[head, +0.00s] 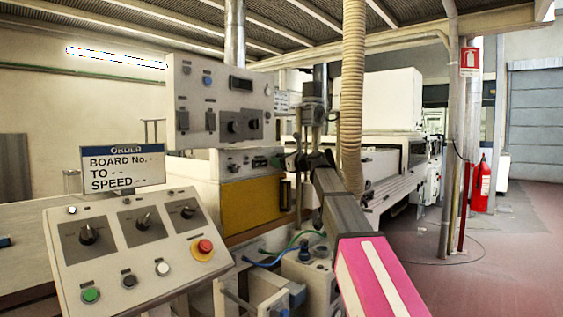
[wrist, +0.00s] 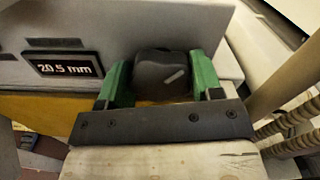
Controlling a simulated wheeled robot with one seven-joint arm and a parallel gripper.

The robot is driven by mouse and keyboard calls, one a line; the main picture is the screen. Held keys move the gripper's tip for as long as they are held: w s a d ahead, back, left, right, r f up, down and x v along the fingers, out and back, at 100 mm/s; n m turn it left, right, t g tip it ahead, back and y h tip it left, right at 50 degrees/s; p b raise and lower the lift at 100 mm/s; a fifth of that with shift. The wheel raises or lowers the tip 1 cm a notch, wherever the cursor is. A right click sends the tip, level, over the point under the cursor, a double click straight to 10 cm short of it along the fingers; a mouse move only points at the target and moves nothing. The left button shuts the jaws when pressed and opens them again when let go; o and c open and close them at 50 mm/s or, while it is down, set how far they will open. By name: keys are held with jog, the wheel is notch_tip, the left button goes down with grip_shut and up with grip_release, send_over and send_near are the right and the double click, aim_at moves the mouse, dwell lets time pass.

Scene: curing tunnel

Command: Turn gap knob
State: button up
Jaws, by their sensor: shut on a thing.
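The gap knob (wrist: 160,76) is a dark, rounded knob with a pale slanted mark on its face, in the wrist view. It stands on the front of a light grey panel. My gripper (wrist: 161,88) has its two green fingers on the left and right sides of the knob, shut on it. A dark display (wrist: 62,68) left of the knob reads "20.5 mm". In the head view my gripper (head: 281,161) is small, at the right end of the low machine panel (head: 247,163). I cannot make out the knob itself there.
A sloped console (head: 130,250) with knobs, buttons and a red emergency stop (head: 204,246) stands at front left. An upper control box (head: 222,103) hangs above the low panel. A ribbed hose (head: 353,90) hangs close to my arm. Open floor lies at right.

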jog(key=o, duration=0.9)
jog(key=shift+d, duration=0.1)
jog(key=v, duration=1)
jog(key=shift+s+d, duration=0.25)
jog(key=shift+s, duration=0.05)
